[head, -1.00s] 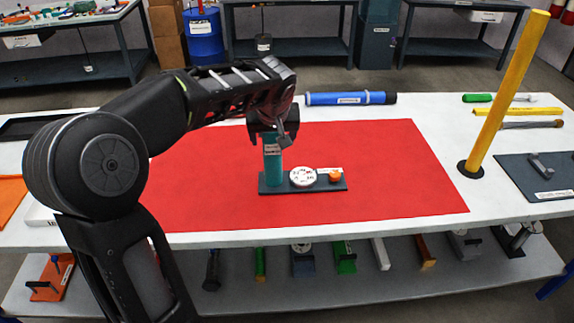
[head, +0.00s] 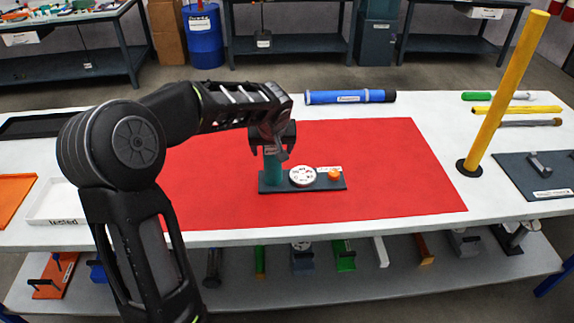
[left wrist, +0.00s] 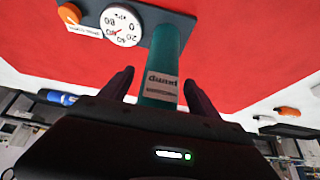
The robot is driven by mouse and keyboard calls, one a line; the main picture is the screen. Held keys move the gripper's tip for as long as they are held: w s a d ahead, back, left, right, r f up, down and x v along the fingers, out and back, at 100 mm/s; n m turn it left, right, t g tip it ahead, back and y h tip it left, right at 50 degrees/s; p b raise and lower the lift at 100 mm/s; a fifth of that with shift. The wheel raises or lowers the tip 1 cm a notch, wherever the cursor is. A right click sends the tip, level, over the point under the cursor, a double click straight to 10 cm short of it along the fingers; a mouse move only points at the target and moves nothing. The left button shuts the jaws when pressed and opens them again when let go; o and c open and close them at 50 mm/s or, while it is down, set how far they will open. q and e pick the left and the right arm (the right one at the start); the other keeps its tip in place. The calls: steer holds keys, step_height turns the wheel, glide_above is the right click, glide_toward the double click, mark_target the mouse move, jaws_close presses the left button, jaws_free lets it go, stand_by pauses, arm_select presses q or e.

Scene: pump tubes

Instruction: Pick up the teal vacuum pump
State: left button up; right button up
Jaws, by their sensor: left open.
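The teal vacuum pump (head: 272,171) stands upright at the left end of a dark base plate on the red mat (head: 390,170). Its base also carries a round white gauge (head: 302,176) and an orange knob (head: 334,174). My left gripper (head: 272,146) is over the pump's upper part and hides its top. In the left wrist view the teal cylinder (left wrist: 164,65), with a white label, stands between the two open fingers of my left gripper (left wrist: 158,88). I cannot tell whether the fingers touch it. My right gripper is not in view.
A blue tube (head: 350,97) lies at the mat's back edge. A yellow post (head: 505,90) stands to the right. A white tray (head: 58,203) and an orange tray (head: 14,198) lie at left. The mat right of the pump is clear.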

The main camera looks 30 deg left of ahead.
arm_select(q)
steer(key=shift+w+a+f, duration=0.2)
steer(key=shift+w+f, duration=0.05)
steer(key=shift+f, duration=0.3)
steer(key=shift+c, duration=0.3)
jaws_close()
stand_by(0.5)
steer(key=shift+r, duration=0.1)
